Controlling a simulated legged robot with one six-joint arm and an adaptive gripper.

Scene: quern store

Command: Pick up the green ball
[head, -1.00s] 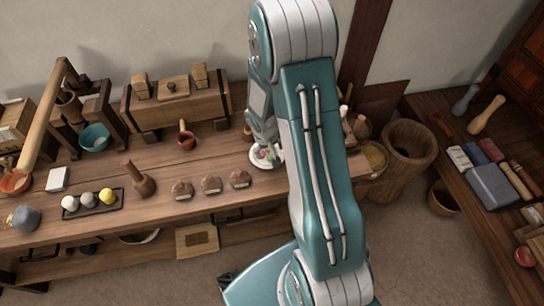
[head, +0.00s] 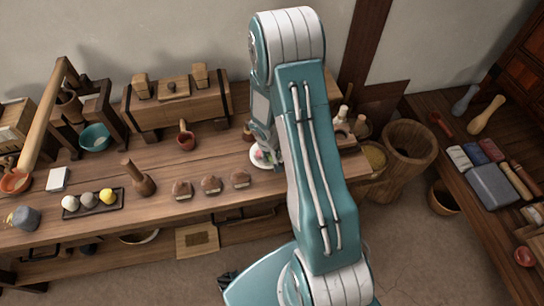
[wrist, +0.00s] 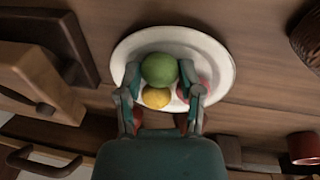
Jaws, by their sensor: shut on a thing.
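The green ball (wrist: 159,70) is between the two fingers of my gripper (wrist: 163,84) in the wrist view, and the gripper is shut on it. The ball is over a white plate (wrist: 216,58); I cannot tell whether it touches the plate. A yellow ball (wrist: 156,98) is just below it in the picture, and a red ball (wrist: 200,88) is partly hidden by the right finger. In the head view the plate (head: 256,161) is on the bench, partly covered by my arm, and my fingers cannot be made out.
The plate stands on a wooden bench (head: 150,213). A dark tray (head: 78,212) of balls is farther left. A wooden mortar (head: 405,155) stands to the right.

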